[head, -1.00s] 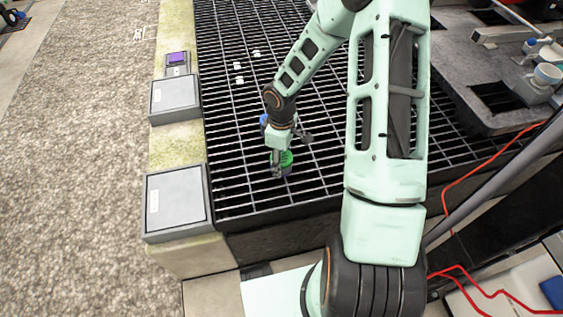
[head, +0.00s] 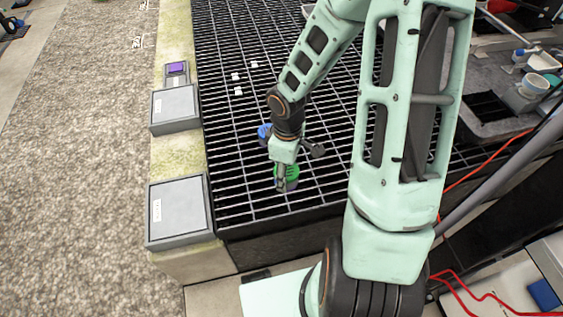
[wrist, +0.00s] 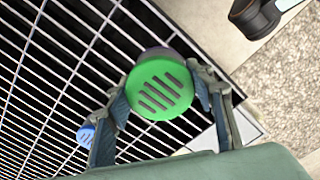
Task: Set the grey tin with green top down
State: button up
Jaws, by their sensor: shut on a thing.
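The grey tin with green top shows its round slotted green lid (wrist: 160,90) between my gripper's fingers in the wrist view. It also shows in the head view (head: 288,172), over the front part of the black grating. My gripper (wrist: 162,98) is shut on it, with one finger on each side; in the head view my gripper (head: 283,180) points down at it. The tin's body is mostly hidden under the lid; a dark purplish edge shows behind it. I cannot tell whether its base touches the grating.
The black grating (head: 240,150) has free room around the tin. A blue object (head: 264,131) is just behind my gripper, and it also shows in the wrist view (wrist: 86,133). Small white pieces (head: 237,91) lie farther back. Grey boxes (head: 180,208) line the left ledge.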

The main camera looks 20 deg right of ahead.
jog(key=s+r+p, duration=0.1)
jog(key=s+r, duration=0.2)
jog(key=s, duration=0.3)
jog(key=w+r+m+p, duration=0.1)
jog(key=w+r+m, duration=0.5)
jog(key=w+r, duration=0.3)
jog(key=w+r+m, duration=0.5)
jog(key=w+r, duration=0.1)
jog(key=r, duration=0.4)
notch_tip(320, 180, up, 13)
jog(key=s+p, duration=0.2)
jog(key=p, duration=2.1)
jog(key=shift+s, duration=0.1)
